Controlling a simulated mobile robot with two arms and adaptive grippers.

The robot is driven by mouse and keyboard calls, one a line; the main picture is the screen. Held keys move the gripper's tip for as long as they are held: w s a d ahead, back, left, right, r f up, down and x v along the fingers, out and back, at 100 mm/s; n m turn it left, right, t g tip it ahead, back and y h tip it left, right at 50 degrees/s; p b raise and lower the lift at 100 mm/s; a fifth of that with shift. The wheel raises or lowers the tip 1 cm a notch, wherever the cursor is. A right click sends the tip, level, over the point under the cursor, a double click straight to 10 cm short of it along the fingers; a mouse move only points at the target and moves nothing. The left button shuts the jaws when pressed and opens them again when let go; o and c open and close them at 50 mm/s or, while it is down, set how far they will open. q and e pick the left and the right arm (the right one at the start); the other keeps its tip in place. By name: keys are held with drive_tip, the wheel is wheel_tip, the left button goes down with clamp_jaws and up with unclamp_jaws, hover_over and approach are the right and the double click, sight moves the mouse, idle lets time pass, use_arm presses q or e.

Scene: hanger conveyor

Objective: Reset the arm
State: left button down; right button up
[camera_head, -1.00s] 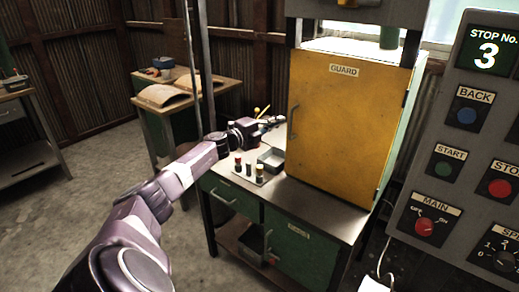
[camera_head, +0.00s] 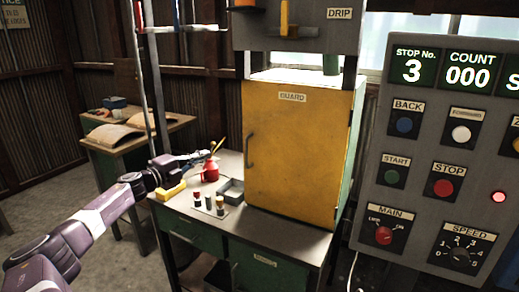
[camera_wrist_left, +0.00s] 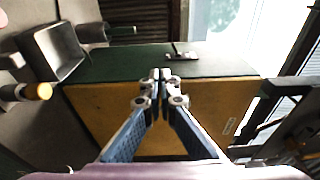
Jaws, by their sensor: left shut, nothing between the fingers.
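My left arm reaches in from the left in the head view, and its left gripper (camera_head: 205,155) is over the workbench, to the left of the yellow guard box (camera_head: 300,145). In the left wrist view the gripper (camera_wrist_left: 161,76) has its two blue fingers closed together at the tips, with nothing between them. The yellow face of the guard box (camera_wrist_left: 195,118) lies beyond the fingers. My right gripper is not in either view.
A red oil can (camera_head: 211,172), a grey tray (camera_head: 231,191) and several small bottles (camera_head: 209,203) stand on the bench near my left gripper. A yellow block (camera_head: 171,191) lies at its left. The control panel (camera_head: 440,150) stands at the right, showing stop 3.

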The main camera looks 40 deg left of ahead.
use_arm(q)
drive_tip(key=shift+s+r, duration=0.1)
drive_tip(key=w+d+f+n+g+y, duration=0.1)
drive_tip(key=d+f+n, duration=0.2)
drive_tip(key=d+f, duration=0.4)
drive_tip(key=d+f+n+g+y, duration=0.15)
drive_tip(key=d+f, duration=0.35)
drive_tip(key=f, duration=0.5)
drive_tip(key=s+d+f+n+g, duration=0.3)
drive_tip(key=s+d+f+n, duration=0.3)
drive_tip(key=d+f, duration=0.65)
drive_tip(key=s+d+f+n+g+h, duration=0.25)
drive_tip(key=s+d+n+g, duration=0.5)
drive_tip(key=s+d, duration=2)
drive_tip(key=s+a+f+m+g, duration=0.1)
drive_tip(key=s+f, duration=0.1)
drive_tip(key=f, duration=1)
drive_tip(key=s+a+f+m+g, duration=0.1)
drive_tip(key=f+g, duration=0.1)
drive_tip(key=f, duration=1.1)
drive_tip(key=s+a+f+g, duration=0.1)
drive_tip(key=s+a+f, duration=0.2)
drive_tip(key=s+f, duration=1.3)
drive_tip(key=shift+s, duration=0.7)
